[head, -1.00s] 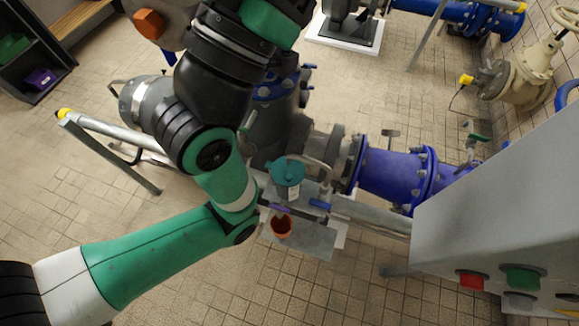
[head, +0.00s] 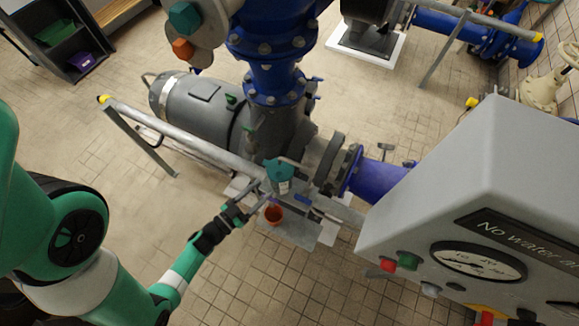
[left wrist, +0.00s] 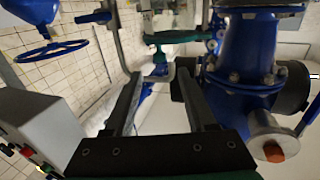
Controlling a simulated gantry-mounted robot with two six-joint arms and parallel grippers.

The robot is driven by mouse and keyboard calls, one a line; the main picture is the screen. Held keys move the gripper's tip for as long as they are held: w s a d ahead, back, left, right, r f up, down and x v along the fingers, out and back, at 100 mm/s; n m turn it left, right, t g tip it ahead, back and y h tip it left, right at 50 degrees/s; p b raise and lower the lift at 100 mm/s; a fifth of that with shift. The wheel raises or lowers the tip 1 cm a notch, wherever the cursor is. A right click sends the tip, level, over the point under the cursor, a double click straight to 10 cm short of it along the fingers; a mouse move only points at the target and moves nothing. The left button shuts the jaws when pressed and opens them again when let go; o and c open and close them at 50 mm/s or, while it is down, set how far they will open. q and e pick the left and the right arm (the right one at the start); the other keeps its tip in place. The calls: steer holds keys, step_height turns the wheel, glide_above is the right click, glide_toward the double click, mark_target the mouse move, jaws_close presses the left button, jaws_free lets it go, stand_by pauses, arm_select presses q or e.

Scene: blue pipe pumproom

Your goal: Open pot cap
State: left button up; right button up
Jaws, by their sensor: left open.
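A teal cap (head: 279,170) sits on a small pale pot beside the metal rail in the head view. I take it to be the pot cap. My left gripper (head: 250,201) is just left of it and a little nearer, apart from it as far as I can tell. Its two dark fingers (left wrist: 162,92) stand apart in the left wrist view, with nothing clearly held between them. A small green-teal part shows beyond the fingers there; I cannot tell whether it is the cap. My right gripper is not in view.
A metal rail (head: 190,138) runs along the grey motor (head: 200,97). Blue pipework (head: 277,60) rises behind. A grey control box (head: 470,190) blocks the right side. Floor at the lower middle is clear.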

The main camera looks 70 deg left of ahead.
mark_target(286, 172)
arm_select(q)
steer(key=b+x, duration=0.1)
steer(key=x, duration=1)
steer(key=shift+w+a+b, duration=0.1)
steer(key=shift+w+b, duration=0.2)
steer(key=shift+b, duration=0.1)
jaws_close()
stand_by(0.8)
